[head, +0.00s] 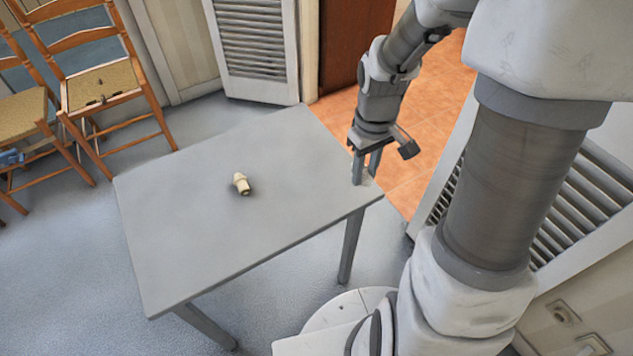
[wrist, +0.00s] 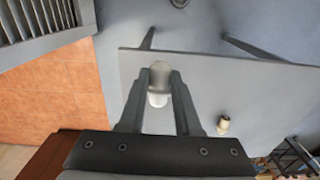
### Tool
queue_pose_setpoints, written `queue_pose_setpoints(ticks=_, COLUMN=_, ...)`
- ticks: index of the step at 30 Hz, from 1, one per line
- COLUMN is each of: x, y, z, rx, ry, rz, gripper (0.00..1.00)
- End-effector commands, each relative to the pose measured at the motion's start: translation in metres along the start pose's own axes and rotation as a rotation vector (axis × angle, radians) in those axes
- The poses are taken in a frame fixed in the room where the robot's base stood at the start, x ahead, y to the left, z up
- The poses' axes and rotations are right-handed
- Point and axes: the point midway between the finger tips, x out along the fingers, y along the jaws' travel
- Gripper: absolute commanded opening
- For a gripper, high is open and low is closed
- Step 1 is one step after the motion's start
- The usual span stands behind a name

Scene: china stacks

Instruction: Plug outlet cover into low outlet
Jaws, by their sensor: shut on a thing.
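My gripper (head: 364,178) is over the right corner of the grey table in the head view. It is shut on a small whitish piece, which looks like the outlet cover (wrist: 159,84), between the fingertips in the wrist view. The fingers partly hide the piece, and I cannot tell whether it touches the tabletop. A round wall outlet (head: 563,312) is at the lower right of the head view, with another wall fitting (head: 595,344) partly cut off beside it.
A cream bottle-like object (head: 241,183) stands on the grey table (head: 180,240), also in the wrist view (wrist: 223,124). Wooden chairs (head: 105,85) are at the left. A louvred white door (head: 255,45) is behind the table. Orange tiled floor (head: 425,120) lies to its right.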

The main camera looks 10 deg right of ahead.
Motion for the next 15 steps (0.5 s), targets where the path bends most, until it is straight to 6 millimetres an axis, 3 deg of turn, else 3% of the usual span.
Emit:
queue_pose_setpoints(ticks=2, x=0.0074, y=0.001, z=0.0039, rx=-0.01, ry=0.001, rz=0.001, gripper=0.0)
queue_pose_setpoints(ticks=15, x=0.0076, y=0.0009, z=0.0058, rx=-0.021, ry=-0.001, rz=0.001, gripper=0.0)
